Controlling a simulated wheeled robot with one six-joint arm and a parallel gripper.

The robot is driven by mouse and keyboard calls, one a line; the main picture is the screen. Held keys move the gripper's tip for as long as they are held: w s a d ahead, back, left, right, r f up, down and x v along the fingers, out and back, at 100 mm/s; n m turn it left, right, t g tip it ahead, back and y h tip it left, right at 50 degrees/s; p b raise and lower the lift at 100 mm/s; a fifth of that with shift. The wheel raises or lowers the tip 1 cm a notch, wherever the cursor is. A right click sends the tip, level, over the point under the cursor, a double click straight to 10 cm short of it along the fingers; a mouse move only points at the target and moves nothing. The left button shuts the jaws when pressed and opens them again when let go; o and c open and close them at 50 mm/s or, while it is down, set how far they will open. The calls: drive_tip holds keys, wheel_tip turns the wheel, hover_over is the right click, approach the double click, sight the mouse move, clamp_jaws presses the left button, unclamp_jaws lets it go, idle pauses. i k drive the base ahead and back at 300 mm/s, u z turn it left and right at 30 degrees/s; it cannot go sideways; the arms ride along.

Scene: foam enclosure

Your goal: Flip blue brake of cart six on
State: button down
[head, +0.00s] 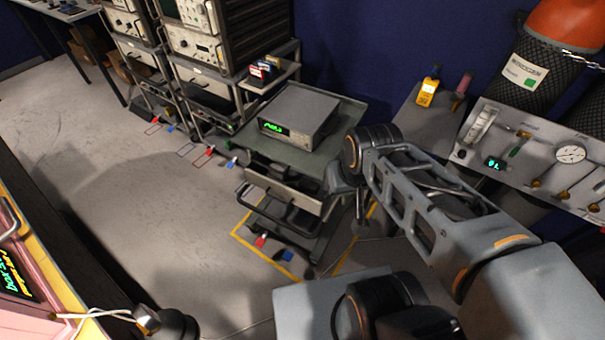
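The nearest cart (346,128) has a green-grey top, a drawer and a black front handle. I cannot read a number on any cart, so I cannot tell which is cart six. At the nearest cart's foot are a blue brake pedal (288,255) and, left of it, a red pedal (261,241). Whether the blue brake is on or off is too small to tell. My arm bends down beside this cart's right side. My gripper (360,212) seems to point down there, well above and right of the blue pedal in the picture. Its fingers are too small and dark to read.
Yellow tape (262,256) marks the floor around the nearest cart. Two equipment racks (205,55) with more red and blue pedals stand to the left. A gauge panel (550,150) and a gas cylinder (535,75) are at right. Open grey floor (150,200) lies left of the cart.

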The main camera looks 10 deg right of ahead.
sight(289, 255)
drive_tip(key=u, duration=0.05)
drive_tip(key=k, duration=0.45)
drive_tip(key=u, duration=0.7)
drive_tip(key=i, duration=0.75)
drive_tip(key=u, duration=0.4)
